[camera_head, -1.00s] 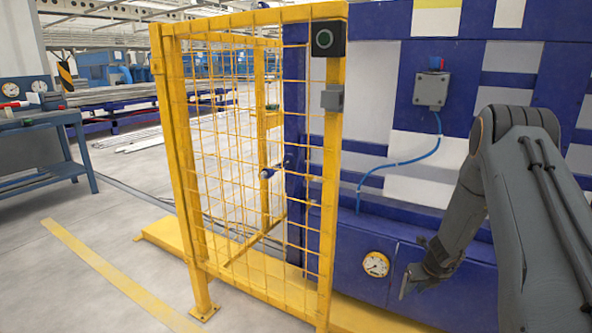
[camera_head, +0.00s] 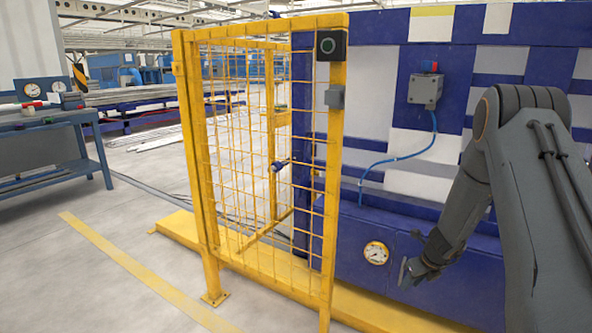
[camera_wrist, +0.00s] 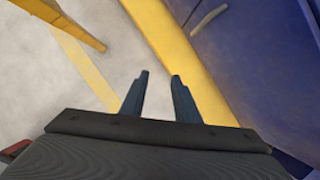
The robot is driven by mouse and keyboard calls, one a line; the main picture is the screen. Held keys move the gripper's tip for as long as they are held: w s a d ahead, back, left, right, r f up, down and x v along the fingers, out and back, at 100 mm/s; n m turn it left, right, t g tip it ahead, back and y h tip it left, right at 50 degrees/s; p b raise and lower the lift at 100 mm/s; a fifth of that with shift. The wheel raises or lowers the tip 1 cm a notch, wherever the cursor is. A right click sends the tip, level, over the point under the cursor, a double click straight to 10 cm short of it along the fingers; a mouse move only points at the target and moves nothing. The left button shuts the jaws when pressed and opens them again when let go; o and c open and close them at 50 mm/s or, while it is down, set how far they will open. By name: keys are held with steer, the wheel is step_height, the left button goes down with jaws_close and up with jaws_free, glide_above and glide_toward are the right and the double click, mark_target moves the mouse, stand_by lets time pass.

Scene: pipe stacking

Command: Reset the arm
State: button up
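My arm (camera_head: 461,203) shows on the right in the head view, bent downward in front of the blue machine. My gripper (camera_head: 408,270) hangs at its lower end, near the lower blue panel and right of a round gauge. In the wrist view, the two fingers of my gripper (camera_wrist: 158,88) stand apart with nothing between them. They are above the pale floor, beside a yellow base strip.
A yellow mesh fence (camera_head: 257,150) stands left of my arm. A blue machine (camera_head: 470,280) with a grey switch box (camera_head: 425,90) is behind the arm. A blue workbench (camera_head: 45,125) stands at the far left. The floor (camera_head: 100,270) left of the fence is clear.

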steer(key=s+a+r+n+g+y, duration=0.1)
steer(key=s+a+r+n, duration=0.2)
steer(key=a+r+n, duration=0.45)
steer(key=s+a+r+n+y, duration=0.1)
steer(key=s+a+r+n, duration=0.3)
steer(key=a+r, duration=0.65)
steer(key=s+a+r+n+g, duration=0.2)
steer(key=s+a+r+n, duration=0.5)
steer(key=s+a+n, duration=0.45)
steer(key=s+r+n+g+h, duration=0.1)
steer(key=s+r+n, duration=0.2)
steer(key=s+n, duration=0.6)
steer(key=s+r+n+g+h, duration=0.1)
steer(key=s+r+n, duration=0.25)
steer(key=s, duration=1.05)
steer(key=d+r+m+p, duration=0.3)
steer(key=d+r+p, duration=0.7)
steer(key=p, duration=1.1)
step_height(320, 180, up, 2)
steer(key=shift+w+d+r+h+p, duration=0.1)
steer(key=shift+w+d+h+p, duration=0.2)
steer(key=shift+d+h, duration=0.1)
steer(key=shift+a, duration=0.1)
